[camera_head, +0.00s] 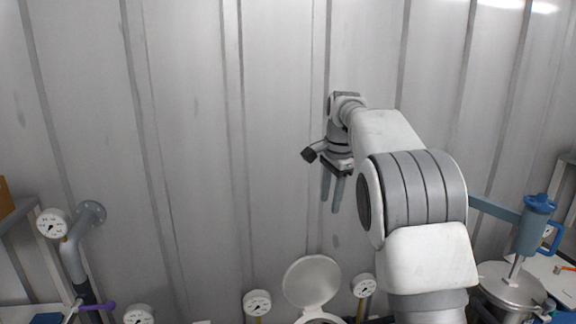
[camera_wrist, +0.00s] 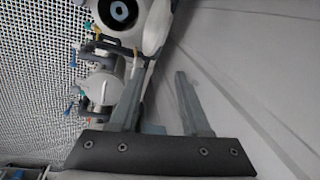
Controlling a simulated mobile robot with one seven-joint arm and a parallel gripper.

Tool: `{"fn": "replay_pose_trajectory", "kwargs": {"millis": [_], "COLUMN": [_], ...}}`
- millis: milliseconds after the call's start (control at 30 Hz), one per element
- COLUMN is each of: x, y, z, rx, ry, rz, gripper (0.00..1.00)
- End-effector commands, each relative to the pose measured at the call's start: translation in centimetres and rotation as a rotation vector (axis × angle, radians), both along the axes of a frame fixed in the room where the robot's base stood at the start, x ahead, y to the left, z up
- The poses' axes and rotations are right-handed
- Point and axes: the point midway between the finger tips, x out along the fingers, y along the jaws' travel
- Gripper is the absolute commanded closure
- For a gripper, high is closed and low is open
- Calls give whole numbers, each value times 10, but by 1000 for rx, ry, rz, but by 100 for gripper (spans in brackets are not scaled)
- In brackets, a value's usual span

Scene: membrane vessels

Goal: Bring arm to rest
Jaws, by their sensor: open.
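My gripper (camera_head: 332,192) hangs from the raised arm in front of the ribbed grey wall in the head view. Its two fingers point down and stand apart, with nothing between them. In the wrist view my gripper (camera_wrist: 158,88) also shows both fingers spread and empty. The arm reaches up from the lower right and bends over toward the wall.
A vessel with a raised round lid (camera_head: 311,280) stands below my gripper. Gauges (camera_head: 257,302) line the bottom. A closed steel vessel (camera_head: 510,288) with a blue-handled part (camera_head: 537,225) is at right. A pipe with a gauge (camera_head: 53,223) is at left. The upper wall area is clear.

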Motion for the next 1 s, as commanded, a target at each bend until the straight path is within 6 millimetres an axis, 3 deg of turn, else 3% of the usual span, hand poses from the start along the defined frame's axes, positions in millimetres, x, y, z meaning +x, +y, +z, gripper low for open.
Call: {"fn": "replay_pose_trajectory", "kwargs": {"millis": [200, 500, 733, 1000], "x": [-46, -116, -174, -244], "y": [-13, -24, -28, -31], "z": [33, 59, 65, 55], "rx": [-9, -47, -94, -170], "ry": [-55, -129, -184, -243], "rz": [128, 316, 470, 653], "gripper": [53, 53, 53, 53]}}
